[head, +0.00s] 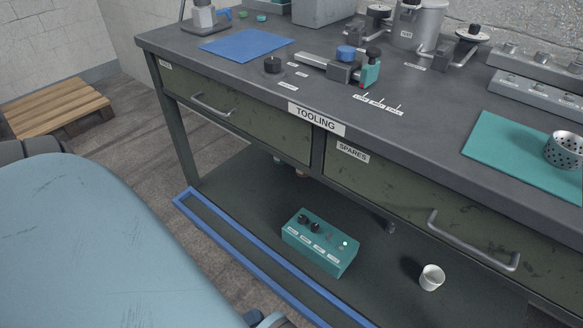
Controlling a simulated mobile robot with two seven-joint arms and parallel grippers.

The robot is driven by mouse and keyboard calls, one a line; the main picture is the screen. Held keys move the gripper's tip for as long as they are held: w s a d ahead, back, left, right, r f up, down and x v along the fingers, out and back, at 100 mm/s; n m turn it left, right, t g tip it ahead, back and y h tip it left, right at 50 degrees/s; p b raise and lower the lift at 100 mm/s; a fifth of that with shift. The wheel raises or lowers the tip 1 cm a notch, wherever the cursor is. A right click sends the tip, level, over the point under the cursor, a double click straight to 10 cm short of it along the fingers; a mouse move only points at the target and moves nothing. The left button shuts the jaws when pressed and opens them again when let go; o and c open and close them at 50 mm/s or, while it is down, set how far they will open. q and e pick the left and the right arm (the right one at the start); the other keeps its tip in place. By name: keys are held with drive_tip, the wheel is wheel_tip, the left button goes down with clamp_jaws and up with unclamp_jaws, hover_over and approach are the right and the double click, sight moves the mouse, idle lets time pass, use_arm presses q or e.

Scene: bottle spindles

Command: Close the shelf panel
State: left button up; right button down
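The shelf panel appears to be the blue-framed piece (232,244) along the front edge of the lower shelf (235,190) under the workbench. Its frame is long and narrow and runs from the left bench leg down to the bottom edge of the picture. The shelf space behind it is in plain view. A small part of what seems to be my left gripper (266,319) shows at the bottom edge, close to the frame on its near side. Its fingertips are not clear, and I cannot tell whether it touches the frame. My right gripper is not in view.
On the lower shelf sit a teal control box (320,242) and a white cup (431,277). A wooden pallet (55,107) lies on the floor at the left.

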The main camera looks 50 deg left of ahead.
sight(288, 298)
use_arm(q)
drive_tip(key=b+x, duration=0.1)
drive_tip(key=x, duration=1)
drive_tip(key=shift+w+b, duration=0.1)
drive_tip(key=shift+b, duration=0.3)
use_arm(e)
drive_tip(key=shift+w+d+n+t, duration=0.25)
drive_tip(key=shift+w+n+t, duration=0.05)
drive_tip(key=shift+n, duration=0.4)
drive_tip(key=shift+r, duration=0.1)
use_arm(q)
clamp_jaws()
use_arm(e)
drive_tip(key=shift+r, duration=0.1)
